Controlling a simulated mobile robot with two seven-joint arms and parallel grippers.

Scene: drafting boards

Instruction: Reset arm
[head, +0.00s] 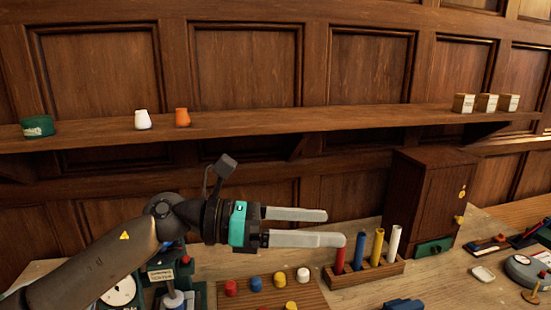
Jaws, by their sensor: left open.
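My left gripper (328,228) reaches in from the left on my left arm (110,255). Its two pale fingers point right and stand apart, with nothing between them. The fingertips are in front of the wall panelling, and the lower one overlaps the top of a red cylinder (340,260) in the picture. I cannot tell whether they touch. My right gripper does not show.
A wooden holder (372,275) carries upright coloured cylinders. A dark wooden cabinet (420,195) stands behind it. A board (262,293) with coloured pegs lies below the gripper. The wall shelf (300,122) holds cups and small boxes. Devices crowd the right.

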